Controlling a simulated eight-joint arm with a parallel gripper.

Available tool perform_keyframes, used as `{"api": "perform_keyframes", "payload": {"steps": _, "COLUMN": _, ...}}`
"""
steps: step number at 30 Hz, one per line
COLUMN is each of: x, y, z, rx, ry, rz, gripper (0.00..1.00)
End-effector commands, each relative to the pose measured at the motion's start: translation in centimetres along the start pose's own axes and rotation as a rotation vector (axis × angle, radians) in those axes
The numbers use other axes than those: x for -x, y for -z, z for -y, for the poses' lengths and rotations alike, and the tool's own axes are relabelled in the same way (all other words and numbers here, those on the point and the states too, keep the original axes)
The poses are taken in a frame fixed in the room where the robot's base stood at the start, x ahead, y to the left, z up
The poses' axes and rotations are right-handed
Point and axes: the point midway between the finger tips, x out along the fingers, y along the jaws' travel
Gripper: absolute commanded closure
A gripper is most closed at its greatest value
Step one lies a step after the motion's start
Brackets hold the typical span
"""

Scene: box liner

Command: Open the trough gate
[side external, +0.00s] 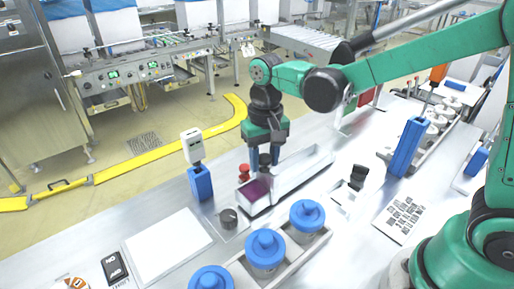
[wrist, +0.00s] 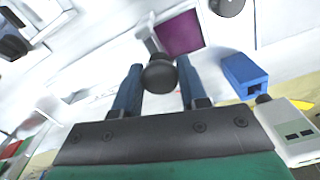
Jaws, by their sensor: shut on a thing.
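The white trough (side external: 300,178) lies at an angle on the bench, with purple material (side external: 256,190) in its near-left end. The material also shows in the wrist view (wrist: 180,34). My gripper (side external: 266,160) points down over the trough, its two blue fingers on either side of the dark round gate knob (wrist: 158,76). It is shut on that knob. A pale upright piece, probably the gate (wrist: 147,36), shows beyond the knob at the edge of the purple material. How far the gate is raised cannot be told, because the knob and fingers hide much of it.
A red knob (side external: 244,171) stands close left of my gripper. A blue block (side external: 200,183) with a white meter (side external: 192,147) is farther left. A small dark-topped cup (side external: 229,217) and blue-lidded jars (side external: 306,215) stand in front. A white board (side external: 166,246) lies front left.

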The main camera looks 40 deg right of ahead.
Motion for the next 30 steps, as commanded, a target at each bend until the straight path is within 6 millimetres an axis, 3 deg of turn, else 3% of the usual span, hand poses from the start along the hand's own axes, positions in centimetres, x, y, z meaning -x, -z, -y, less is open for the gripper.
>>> {"api": "perform_keyframes", "payload": {"steps": 24, "x": 0.1, "y": 0.0, "z": 0.1, "rx": 0.001, "ry": 0.002, "rz": 0.000, "gripper": 1.00}}
{"api": "perform_keyframes", "payload": {"steps": 30, "x": 2.2, "y": 0.0, "z": 0.1, "rx": 0.000, "ry": 0.000, "rz": 0.000, "gripper": 1.00}}
